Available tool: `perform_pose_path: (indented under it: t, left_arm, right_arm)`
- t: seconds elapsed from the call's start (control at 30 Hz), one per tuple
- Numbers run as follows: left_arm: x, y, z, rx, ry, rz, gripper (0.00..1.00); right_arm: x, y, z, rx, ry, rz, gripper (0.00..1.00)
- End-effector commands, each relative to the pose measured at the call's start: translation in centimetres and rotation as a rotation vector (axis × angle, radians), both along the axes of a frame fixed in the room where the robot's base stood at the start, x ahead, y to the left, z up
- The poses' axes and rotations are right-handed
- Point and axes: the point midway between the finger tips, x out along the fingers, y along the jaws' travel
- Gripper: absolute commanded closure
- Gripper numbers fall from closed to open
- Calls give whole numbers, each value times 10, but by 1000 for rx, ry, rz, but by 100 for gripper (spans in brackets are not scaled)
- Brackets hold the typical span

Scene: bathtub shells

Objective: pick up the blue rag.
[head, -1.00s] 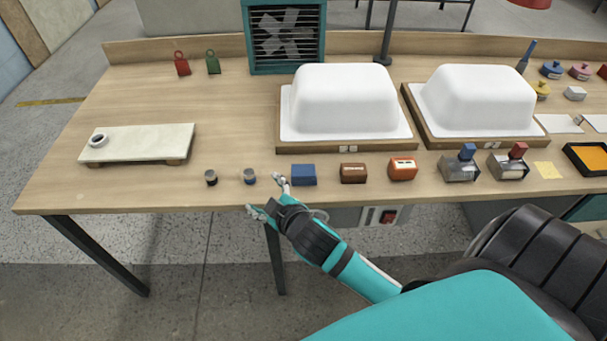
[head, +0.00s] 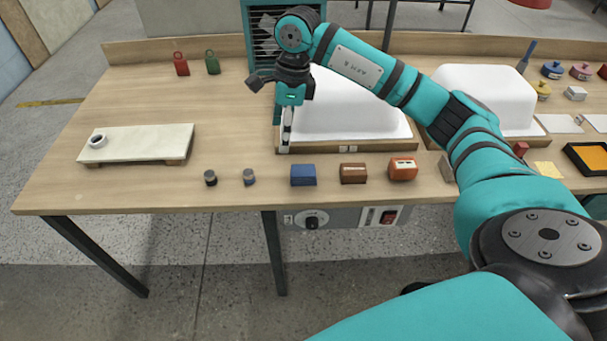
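The blue rag (head: 303,175) looks like a small folded blue block on the wooden bench, close to the front edge. My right gripper (head: 271,114) comes in from the right on the teal arm. It is above the bench, in front of the left white tub shell, up and slightly left of the rag in the picture. One finger points down and the other spreads to the left, so it looks open. I see nothing between the fingers. It does not touch the rag. My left gripper is not in view.
A brown block (head: 353,173) and an orange block (head: 403,169) sit right of the rag. Two small dark-topped cylinders (head: 249,177) stand left of it. Behind is a white tub shell (head: 350,105) on a wooden board. A pale raised slab (head: 140,143) lies at left.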

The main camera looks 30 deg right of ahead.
Motion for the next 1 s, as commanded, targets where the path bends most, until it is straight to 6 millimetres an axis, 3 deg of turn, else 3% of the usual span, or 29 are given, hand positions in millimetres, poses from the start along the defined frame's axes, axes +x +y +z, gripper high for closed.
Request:
perform_pose_path:
  t: [0.03, 0.1, 0.2, 0.7, 1.0]
  left_arm:
    - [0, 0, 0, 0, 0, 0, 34]
    - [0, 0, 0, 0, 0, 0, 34]
    - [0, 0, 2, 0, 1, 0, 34]
    - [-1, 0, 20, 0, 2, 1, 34]
    - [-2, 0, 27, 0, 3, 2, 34]
  right_arm:
    - [-1, -20, 8, -67, 9, -15, 27]
    - [-3, -38, 13, -128, 26, -30, 27]
    - [-6, -49, 9, -166, 42, -39, 27]
    - [-7, -47, -89, -163, 44, -37, 27]
    - [-7, -46, -113, -163, 42, -36, 27]
